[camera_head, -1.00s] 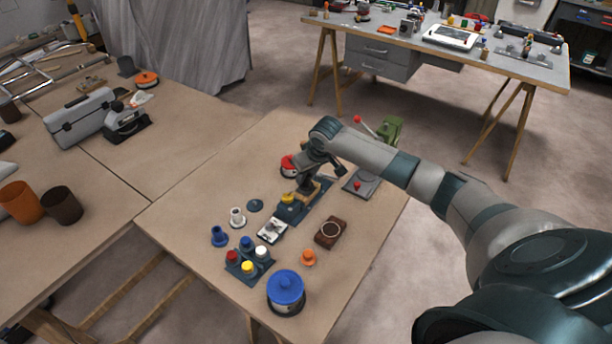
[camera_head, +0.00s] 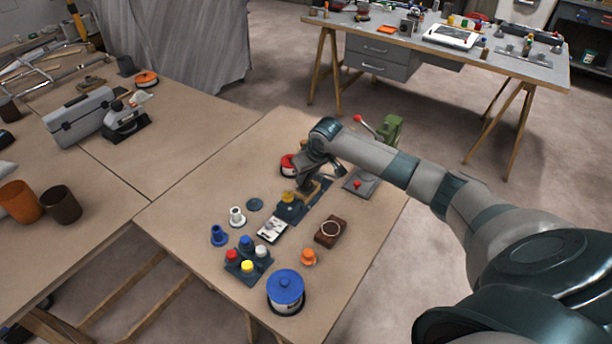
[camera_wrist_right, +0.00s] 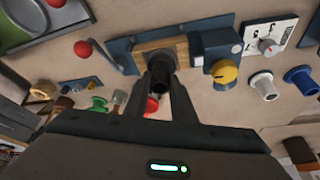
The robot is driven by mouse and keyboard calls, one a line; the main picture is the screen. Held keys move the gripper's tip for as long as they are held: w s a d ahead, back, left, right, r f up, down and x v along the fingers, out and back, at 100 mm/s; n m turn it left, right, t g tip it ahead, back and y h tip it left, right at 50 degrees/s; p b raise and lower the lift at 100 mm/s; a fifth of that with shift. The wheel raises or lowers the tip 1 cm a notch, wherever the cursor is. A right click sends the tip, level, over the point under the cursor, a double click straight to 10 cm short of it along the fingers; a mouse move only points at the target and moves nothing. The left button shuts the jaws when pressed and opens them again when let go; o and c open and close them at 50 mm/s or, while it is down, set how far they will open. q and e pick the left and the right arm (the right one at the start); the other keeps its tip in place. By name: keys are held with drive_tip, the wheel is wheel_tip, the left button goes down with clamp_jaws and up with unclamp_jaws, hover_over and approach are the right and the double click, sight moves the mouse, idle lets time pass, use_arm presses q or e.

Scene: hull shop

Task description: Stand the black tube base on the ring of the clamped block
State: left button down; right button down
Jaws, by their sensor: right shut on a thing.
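My right gripper (camera_wrist_right: 165,72) is shut on the black tube base (camera_wrist_right: 156,76), which shows dark between the fingers in the wrist view. Behind the tube in that view is the tan clamped block (camera_wrist_right: 148,48), set in a dark blue clamp (camera_wrist_right: 122,54). My left gripper is not in view.
A yellow knob (camera_wrist_right: 224,72) on a blue body stands close beside the block. A brown block with a pale ring (camera_head: 330,232), an orange knob (camera_head: 309,257) and a blue-lidded pot (camera_head: 286,291) stand nearby.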

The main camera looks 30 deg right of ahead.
sight(310, 189)
drive_tip(key=shift+p, duration=0.8)
idle(0.7)
drive_tip(key=shift+f, duration=0.55)
idle(0.6)
drive_tip(key=c, duration=1.8)
unclamp_jaws()
drive_tip(key=shift+o, duration=0.2)
drive_tip(key=p+v, duration=0.5)
drive_tip(key=p, duration=0.1)
drive_tip(key=shift+s+r+p, duration=0.1)
drive_tip(key=shift+r+p, duration=0.2)
drive_tip(key=shift+r, duration=0.1)
drive_tip(key=shift+p+v, duration=1.3)
drive_tip(key=shift+v, duration=1.25)
drive_tip(key=shift+s, duration=0.1)
